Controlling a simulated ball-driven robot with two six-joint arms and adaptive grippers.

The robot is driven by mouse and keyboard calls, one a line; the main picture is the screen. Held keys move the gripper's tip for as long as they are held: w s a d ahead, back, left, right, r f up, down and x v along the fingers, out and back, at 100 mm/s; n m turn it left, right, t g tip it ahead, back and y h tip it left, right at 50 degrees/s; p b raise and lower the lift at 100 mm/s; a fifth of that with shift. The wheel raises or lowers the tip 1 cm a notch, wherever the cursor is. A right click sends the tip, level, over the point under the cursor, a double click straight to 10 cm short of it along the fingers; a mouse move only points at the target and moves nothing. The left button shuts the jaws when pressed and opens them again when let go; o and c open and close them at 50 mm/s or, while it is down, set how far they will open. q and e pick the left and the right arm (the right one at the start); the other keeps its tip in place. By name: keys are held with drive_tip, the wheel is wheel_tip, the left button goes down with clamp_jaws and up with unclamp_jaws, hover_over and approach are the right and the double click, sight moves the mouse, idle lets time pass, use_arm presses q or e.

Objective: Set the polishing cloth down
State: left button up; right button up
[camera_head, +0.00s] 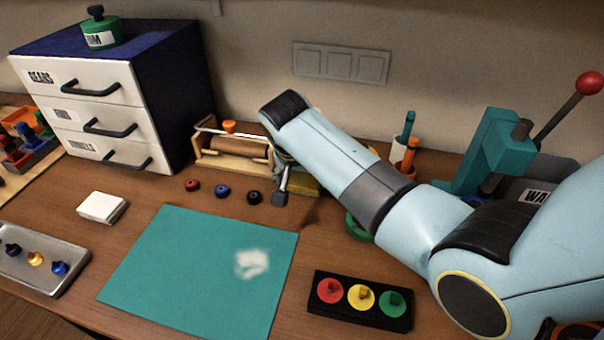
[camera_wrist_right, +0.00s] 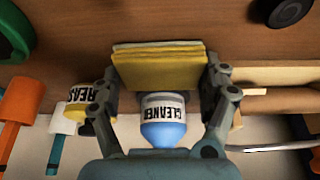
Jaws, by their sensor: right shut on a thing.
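The polishing cloth is a yellow folded pad (camera_wrist_right: 160,66) between the two fingers of my right gripper (camera_wrist_right: 162,80) in the wrist view. The fingers are shut on its left and right sides. In the head view the right gripper (camera_head: 284,180) is above the back of the table, just beyond the teal mat, and part of the yellow cloth (camera_head: 304,184) shows beside it. My arm hides much of this area. I cannot tell whether the cloth touches the table. My left gripper is not in view.
A blue-and-white cleaner bottle (camera_wrist_right: 165,118) is close by the cloth. A wooden roll holder (camera_head: 230,158) is to the left, with small red, blue and black pieces (camera_head: 222,191) in front. The teal mat (camera_head: 180,260) is bare except for a white smudge (camera_head: 252,263).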

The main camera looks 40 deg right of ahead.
drive_tip(key=o, duration=0.8)
drive_tip(key=shift+c, duration=0.2)
drive_tip(key=v, duration=1.3)
drive_tip(key=shift+p, duration=0.45)
drive_tip(key=shift+w+d+r, duration=0.1)
drive_tip(key=shift+w, duration=0.05)
